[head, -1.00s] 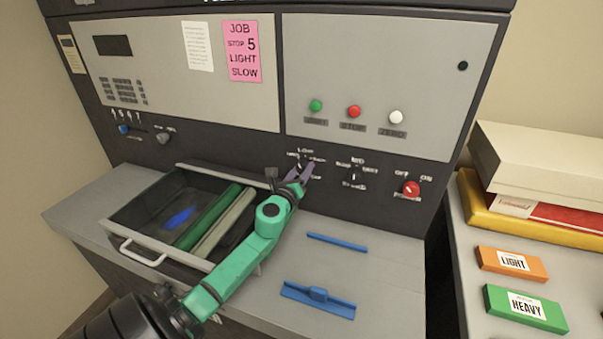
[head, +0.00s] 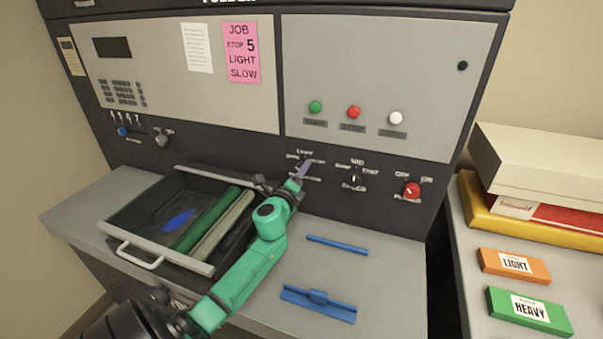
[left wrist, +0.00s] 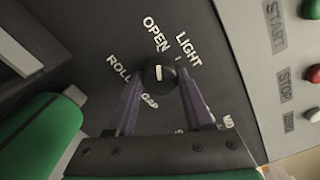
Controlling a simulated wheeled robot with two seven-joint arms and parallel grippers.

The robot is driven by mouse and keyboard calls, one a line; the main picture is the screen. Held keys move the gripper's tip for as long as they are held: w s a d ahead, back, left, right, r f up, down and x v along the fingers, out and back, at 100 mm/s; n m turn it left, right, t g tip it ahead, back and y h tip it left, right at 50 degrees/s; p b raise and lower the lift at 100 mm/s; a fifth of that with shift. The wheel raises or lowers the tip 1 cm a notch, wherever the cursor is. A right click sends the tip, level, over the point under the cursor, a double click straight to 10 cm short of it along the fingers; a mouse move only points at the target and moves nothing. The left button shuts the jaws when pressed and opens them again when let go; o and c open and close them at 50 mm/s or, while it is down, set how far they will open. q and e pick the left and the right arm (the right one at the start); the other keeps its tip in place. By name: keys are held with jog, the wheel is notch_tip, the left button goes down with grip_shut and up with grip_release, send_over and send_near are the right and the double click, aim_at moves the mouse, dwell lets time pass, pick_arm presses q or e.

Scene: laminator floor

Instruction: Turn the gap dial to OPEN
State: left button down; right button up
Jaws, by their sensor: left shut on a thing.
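The gap dial (left wrist: 159,73) is a round black knob with a white pointer line, labelled GAP below. ROLL, OPEN and LIGHT stand around it in the left wrist view. The pointer line stands nearly upright in that view, toward the OPEN label (left wrist: 157,35). My left gripper (left wrist: 160,88) has its purple fingers on both sides of the dial, shut on it. In the head view the left gripper (head: 303,172) reaches the dark lower panel and its fingers cover most of the dial. My right gripper is not in view.
An open drawer (head: 145,238) with green and beige rolls lies left of my arm. The speed dial (head: 353,178) and red power knob (head: 412,190) sit to the right. Blue bars (head: 337,245) lie on the grey counter. Orange LIGHT (head: 514,264) and green HEAVY (head: 529,310) boxes are at right.

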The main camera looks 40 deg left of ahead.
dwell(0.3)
pick_arm(q)
jog(key=shift+c, duration=1.5)
grip_release()
jog(key=b+v, duration=0.2)
jog(key=v, duration=1.2)
jog(key=shift+s, duration=0.35)
jog(key=shift+d, duration=0.15)
